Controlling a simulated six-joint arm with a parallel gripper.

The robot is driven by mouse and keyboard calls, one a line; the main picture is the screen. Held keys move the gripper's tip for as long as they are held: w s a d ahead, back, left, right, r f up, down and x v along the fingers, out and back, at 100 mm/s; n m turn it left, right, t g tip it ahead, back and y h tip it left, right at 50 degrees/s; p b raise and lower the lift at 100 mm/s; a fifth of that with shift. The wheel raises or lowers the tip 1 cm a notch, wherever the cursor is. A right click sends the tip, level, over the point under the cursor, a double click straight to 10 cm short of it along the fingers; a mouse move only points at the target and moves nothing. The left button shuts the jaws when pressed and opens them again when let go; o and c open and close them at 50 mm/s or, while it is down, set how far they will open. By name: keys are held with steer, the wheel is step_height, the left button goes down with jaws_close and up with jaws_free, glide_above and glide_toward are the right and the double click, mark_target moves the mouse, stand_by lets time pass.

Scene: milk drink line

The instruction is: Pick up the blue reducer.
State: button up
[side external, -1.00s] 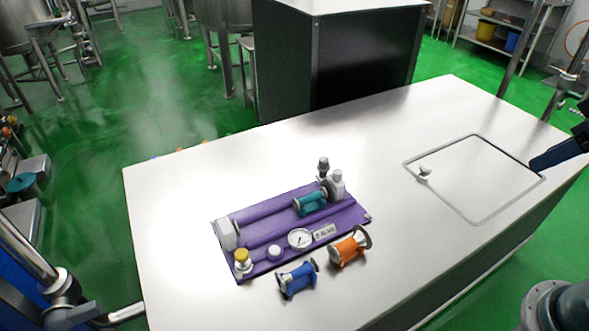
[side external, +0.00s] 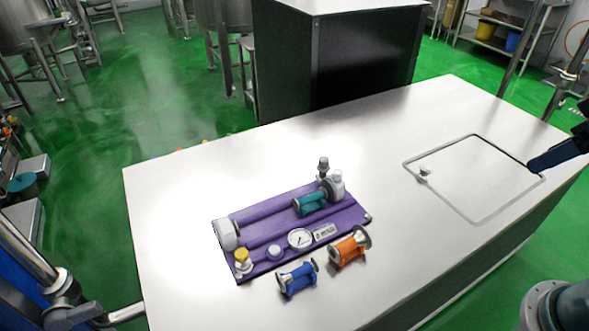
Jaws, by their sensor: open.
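The blue reducer (side external: 298,279) is a spool-shaped piece with a blue body and metal ends. It lies on the white table (side external: 400,265) just in front of the purple board (side external: 260,211). An orange reducer (side external: 349,250) lies close to its right, apart from it. My gripper (side external: 538,163) shows only in part, as a dark blue piece at the right edge, far from the blue reducer. It is open; nothing shows held in its visible part. Most of it is cut off by the frame.
On the purple board are a teal reducer (side external: 312,204), a round gauge (side external: 300,238), a yellow-capped fitting (side external: 242,260) and white and grey fittings. A square outline with a small fitting (side external: 424,173) marks the table at right.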

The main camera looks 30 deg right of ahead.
steer(key=w, duration=0.1)
steer(key=m+g, duration=0.6)
steer(key=m, duration=1.2)
glide_above(297, 271)
step_height(297, 271, down, 26)
steer(key=shift+s+f, duration=0.15)
steer(key=shift+f, duration=4.05)
steer(key=shift+f, duration=0.1)
steer(key=shift+f, duration=2.5)
